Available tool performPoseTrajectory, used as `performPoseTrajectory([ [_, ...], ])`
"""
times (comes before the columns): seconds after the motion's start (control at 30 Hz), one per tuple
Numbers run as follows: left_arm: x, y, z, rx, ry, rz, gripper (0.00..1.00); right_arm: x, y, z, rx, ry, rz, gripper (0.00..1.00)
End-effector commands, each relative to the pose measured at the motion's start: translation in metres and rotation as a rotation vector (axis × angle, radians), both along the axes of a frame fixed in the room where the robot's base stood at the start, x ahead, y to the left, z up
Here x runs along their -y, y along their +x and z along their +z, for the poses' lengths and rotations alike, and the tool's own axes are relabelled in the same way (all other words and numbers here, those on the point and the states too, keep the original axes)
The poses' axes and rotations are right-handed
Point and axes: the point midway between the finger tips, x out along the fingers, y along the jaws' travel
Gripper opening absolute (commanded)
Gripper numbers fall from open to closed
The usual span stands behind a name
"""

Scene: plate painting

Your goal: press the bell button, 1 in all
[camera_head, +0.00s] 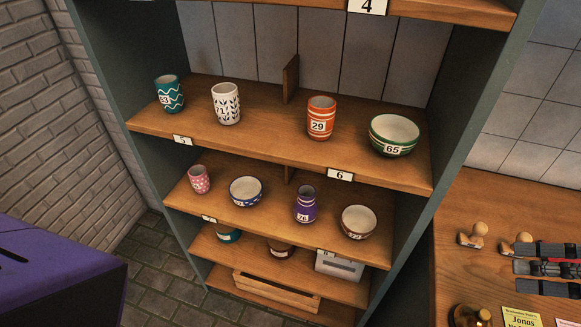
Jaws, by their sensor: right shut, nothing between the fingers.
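A brass, rounded object that looks like the bell (470,316) stands on the wooden counter at the bottom right, partly cut off by the lower picture edge. Its button cannot be made out clearly. My right gripper (522,267) shows at the right edge as dark grey parts with some red, over the counter. It is shut and empty, above and to the right of the bell in the picture, apart from it. My left gripper is not in view.
Two wooden knobbed stamps (475,235) and a yellow-green card (521,316) lie on the counter (455,265). A shelf unit (270,145) with several painted cups and bowls fills the middle. A purple box (60,270) stands at lower left.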

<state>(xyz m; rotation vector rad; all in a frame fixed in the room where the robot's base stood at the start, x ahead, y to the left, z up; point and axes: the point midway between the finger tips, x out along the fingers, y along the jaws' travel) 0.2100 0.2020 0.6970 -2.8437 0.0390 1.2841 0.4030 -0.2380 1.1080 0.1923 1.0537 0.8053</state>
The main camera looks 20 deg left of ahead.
Motion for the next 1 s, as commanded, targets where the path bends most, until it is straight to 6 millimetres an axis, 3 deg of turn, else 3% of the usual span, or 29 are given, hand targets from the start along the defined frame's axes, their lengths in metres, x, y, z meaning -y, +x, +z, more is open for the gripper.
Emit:
performPoseTrajectory([
  [0.27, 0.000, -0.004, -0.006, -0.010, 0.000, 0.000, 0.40, -0.001, 0.000, -0.009, -0.004, 0.004, 0.000, 0.00],
  [0.8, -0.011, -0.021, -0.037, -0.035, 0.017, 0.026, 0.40, -0.001, -0.001, -0.080, -0.009, 0.003, 0.000, 0.00],
  [1.0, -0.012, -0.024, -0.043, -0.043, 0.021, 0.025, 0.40, -0.001, 0.000, -0.089, -0.003, 0.002, 0.001, 0.00],
])
